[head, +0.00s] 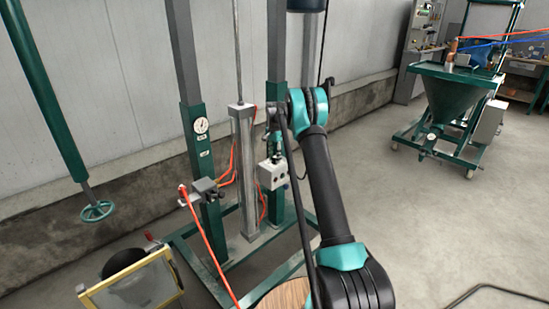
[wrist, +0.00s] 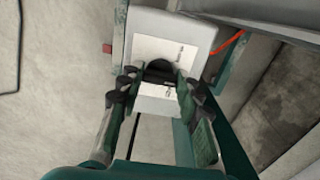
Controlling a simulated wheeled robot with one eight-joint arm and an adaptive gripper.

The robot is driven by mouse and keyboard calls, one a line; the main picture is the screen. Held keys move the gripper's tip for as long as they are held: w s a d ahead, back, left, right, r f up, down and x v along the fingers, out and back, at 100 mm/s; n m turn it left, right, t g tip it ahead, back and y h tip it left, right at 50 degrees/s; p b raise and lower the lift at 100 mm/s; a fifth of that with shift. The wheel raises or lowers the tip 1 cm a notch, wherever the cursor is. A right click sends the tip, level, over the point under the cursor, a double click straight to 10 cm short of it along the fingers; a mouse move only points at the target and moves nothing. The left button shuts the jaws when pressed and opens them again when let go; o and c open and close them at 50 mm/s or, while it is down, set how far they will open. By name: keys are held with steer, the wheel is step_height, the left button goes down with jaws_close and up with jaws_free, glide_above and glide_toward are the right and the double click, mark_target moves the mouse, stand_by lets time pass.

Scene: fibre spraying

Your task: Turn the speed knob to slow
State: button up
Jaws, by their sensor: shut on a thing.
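The speed knob (wrist: 160,67) is a dark round knob on the face of a white control box (wrist: 143,26) in the wrist view. My gripper (wrist: 160,76) has one finger on each side of the knob and is shut on it. The fingers cover the knob's sides, and its pointer direction cannot be made out. Small printing beside the knob is too blurred to read. In the head view the control box (head: 272,178) is mounted on a green post, with my gripper (head: 273,150) at its top.
A grey cylinder (head: 243,180) stands left of the control box, with orange hoses around it. A pressure gauge (head: 201,126) is on the left green post. A green handwheel (head: 97,211) hangs further left. A hopper machine (head: 455,95) stands at the back right; the floor between is clear.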

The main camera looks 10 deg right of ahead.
steer(key=shift+n, duration=0.4)
steer(key=n, duration=0.4)
steer(key=shift+n, duration=0.3)
steer(key=shift+d+n, duration=0.1)
steer(key=shift+n, duration=2.1)
steer(key=o, duration=1.2)
steer(key=shift+c, duration=0.2)
step_height(320, 180, up, 12)
steer(key=shift+s, duration=0.1)
